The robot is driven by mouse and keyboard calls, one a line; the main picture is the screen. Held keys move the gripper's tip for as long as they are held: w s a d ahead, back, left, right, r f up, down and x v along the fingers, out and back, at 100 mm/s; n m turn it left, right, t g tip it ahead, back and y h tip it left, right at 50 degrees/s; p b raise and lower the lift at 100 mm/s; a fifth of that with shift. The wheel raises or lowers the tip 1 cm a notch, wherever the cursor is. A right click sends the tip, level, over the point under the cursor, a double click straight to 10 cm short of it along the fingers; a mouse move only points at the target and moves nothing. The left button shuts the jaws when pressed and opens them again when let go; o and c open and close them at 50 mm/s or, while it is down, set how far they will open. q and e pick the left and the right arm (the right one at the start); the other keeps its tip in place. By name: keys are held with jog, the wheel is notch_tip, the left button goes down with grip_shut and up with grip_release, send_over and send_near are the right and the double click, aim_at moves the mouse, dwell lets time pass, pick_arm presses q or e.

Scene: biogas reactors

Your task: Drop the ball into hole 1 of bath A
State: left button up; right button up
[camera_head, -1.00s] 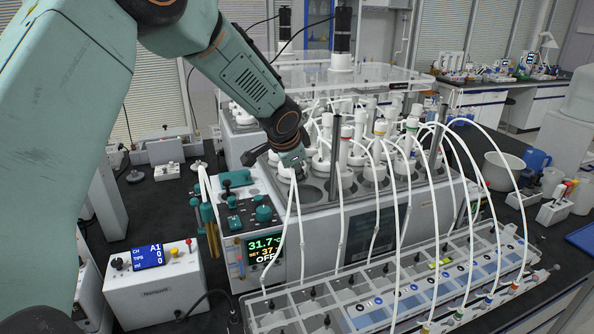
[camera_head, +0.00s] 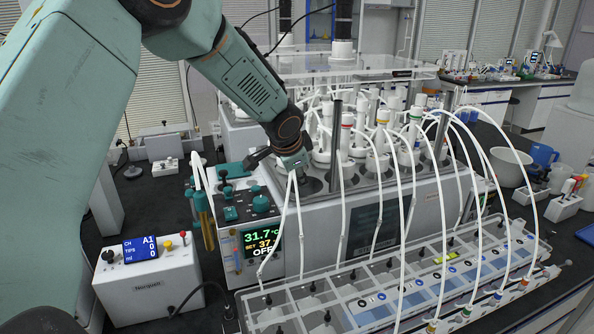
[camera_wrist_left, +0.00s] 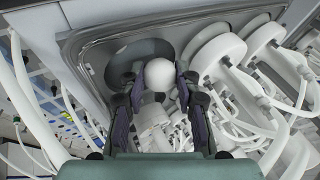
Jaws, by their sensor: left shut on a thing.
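A white ball (camera_wrist_left: 159,75) is held between the fingers of my left gripper (camera_wrist_left: 158,90) in the left wrist view. The gripper also shows in the head view (camera_head: 293,160), over the near left corner of the front bath, taken as bath A (camera_head: 350,203). In the head view the ball is hidden. A dark round hole (camera_wrist_left: 122,68) in the bath's top lies just behind and left of the ball in the wrist view. In the head view an open hole (camera_head: 312,186) shows close to the gripper. I cannot tell if the ball is over it. My right gripper is not in view.
White-capped bottles with tubes (camera_head: 376,160) fill other holes to the right of the gripper. White tubes arch down to a clear-topped long box (camera_head: 400,282) in front. A control panel (camera_head: 240,205) with knobs stands left of the bath.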

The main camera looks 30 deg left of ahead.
pick_arm(q)
jog(key=shift+b+x, duration=0.3)
jog(key=shift+x, duration=0.6)
jog(key=shift+s+r, duration=0.15)
jog(key=shift+s, duration=0.4)
jog(key=o, duration=0.4)
jog(key=shift+s+r, duration=0.1)
jog(key=shift+o, duration=1.4)
jog(key=shift+w+d, duration=0.1)
jog(key=shift+w, duration=0.1)
jog(key=shift+o, duration=0.6)
jog(key=shift+w+f, duration=0.25)
jog(key=shift+s+r, duration=0.25)
jog(key=shift+s, duration=0.1)
jog(key=v, duration=1.1)
jog(key=shift+r, duration=0.2)
jog(key=shift+w+f, duration=0.1)
